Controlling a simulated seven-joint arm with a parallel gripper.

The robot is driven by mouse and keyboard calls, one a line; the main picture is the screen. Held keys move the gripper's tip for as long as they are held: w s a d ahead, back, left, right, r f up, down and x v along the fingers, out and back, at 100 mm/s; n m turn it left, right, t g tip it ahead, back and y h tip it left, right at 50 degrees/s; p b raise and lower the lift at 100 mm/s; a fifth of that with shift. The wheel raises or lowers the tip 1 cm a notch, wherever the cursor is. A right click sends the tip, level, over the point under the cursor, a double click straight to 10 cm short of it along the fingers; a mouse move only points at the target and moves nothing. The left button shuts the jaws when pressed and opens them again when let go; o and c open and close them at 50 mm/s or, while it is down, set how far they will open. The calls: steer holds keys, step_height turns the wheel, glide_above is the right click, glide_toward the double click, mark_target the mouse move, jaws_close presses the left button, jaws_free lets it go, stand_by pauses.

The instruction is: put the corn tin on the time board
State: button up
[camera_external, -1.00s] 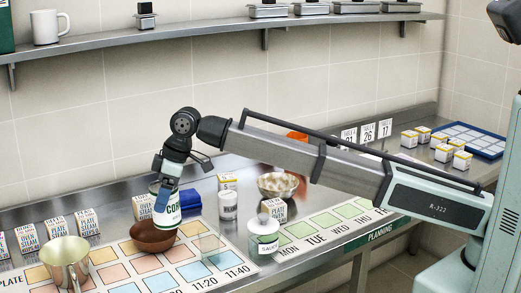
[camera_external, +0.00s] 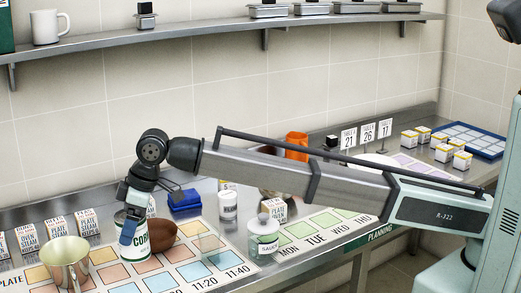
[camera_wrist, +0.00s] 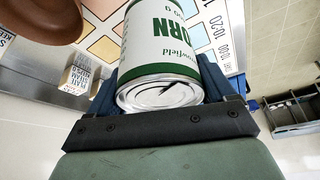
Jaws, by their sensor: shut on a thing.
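The corn tin (camera_external: 138,243), white with green bands and lettering, is held upright between the blue fingers of my gripper (camera_external: 128,230). Its metal end and CORN label face the wrist camera, where the tin (camera_wrist: 160,50) fills the middle between the fingers. The gripper is shut on it. The time board (camera_external: 192,271), with rows of yellow, pink and blue squares and printed times, lies flat under and around the tin. The tin's lower end is close to the board's pink squares; I cannot tell whether it touches. The tin hides some squares.
A brown bowl (camera_external: 163,236) sits just right of the tin. A brass-coloured metal cup (camera_external: 66,258) stands to its left. Small labelled boxes (camera_external: 55,228) line the back left.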

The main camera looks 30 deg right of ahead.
mark_target(134, 256)
step_height(134, 256, down, 9)
stand_by(0.5)
steer(key=shift+f, duration=0.1)
steer(key=o, duration=1.3)
steer(key=v, duration=1.2)
